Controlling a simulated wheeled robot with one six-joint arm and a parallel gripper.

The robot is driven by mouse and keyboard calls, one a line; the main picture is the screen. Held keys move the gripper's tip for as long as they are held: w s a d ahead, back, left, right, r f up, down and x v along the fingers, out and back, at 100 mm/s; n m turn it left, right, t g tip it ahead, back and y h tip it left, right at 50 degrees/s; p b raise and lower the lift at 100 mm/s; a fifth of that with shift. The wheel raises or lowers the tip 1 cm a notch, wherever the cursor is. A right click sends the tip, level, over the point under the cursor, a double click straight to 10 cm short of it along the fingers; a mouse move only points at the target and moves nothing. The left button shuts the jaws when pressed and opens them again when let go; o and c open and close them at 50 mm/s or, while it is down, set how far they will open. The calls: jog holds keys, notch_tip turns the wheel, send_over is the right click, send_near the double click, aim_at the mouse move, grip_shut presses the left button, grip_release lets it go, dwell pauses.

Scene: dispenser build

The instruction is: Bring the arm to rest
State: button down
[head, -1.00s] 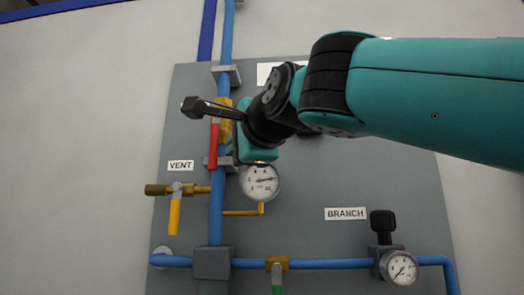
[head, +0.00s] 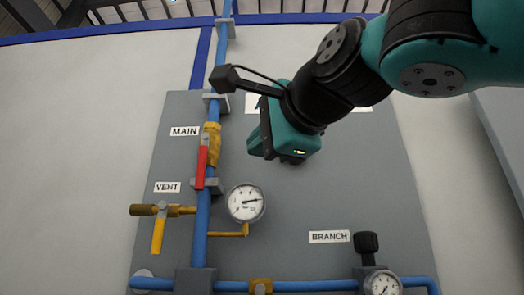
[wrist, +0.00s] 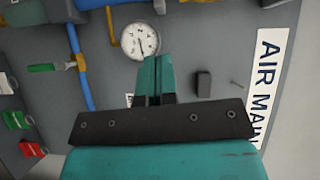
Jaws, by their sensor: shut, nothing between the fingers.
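My arm reaches in from the upper right of the head view. My gripper (head: 258,142) hangs in front of the upper part of the grey panel (head: 330,200), pointing left and down. It is right of the red MAIN handle (head: 202,162) and above the round gauge (head: 246,203), and it looks apart from both. In the wrist view the teal fingers (wrist: 153,78) are together with nothing between them. Part of a white sign on the panel is hidden behind my arm.
The panel carries blue pipes, a yellow VENT handle (head: 157,235), and a black BRANCH knob (head: 366,243) with a gauge (head: 382,284) below. The wrist view shows an AIR MAIN sign (wrist: 266,85), a green handle (wrist: 42,68) and a gauge (wrist: 140,40). Bare wall lies left of the panel.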

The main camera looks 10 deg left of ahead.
jog(key=w+d+f+n+g+h, duration=0.1)
jog(key=d+f+n+g+h, duration=0.35)
jog(key=f, duration=1.05)
jog(key=w+d+f+n+g+h, duration=0.15)
jog(key=d+f+n, duration=0.5)
jog(key=f, duration=0.85)
jog(key=s+d+f+n+g+h, duration=0.1)
jog(key=s+d+f+n+g, duration=0.15)
jog(key=s+d+f, duration=0.5)
jog(key=s+d+f+n+g+h, duration=0.15)
jog(key=s+d+f+g, duration=0.3)
jog(key=s+f, duration=0.45)
notch_tip(320, 180, up, 16)
jog(key=w+p, duration=0.1)
jog(key=p, duration=1.6)
jog(key=shift+f+y, duration=0.25)
jog(key=shift+y, duration=0.1)
jog(key=shift+w, duration=0.1)
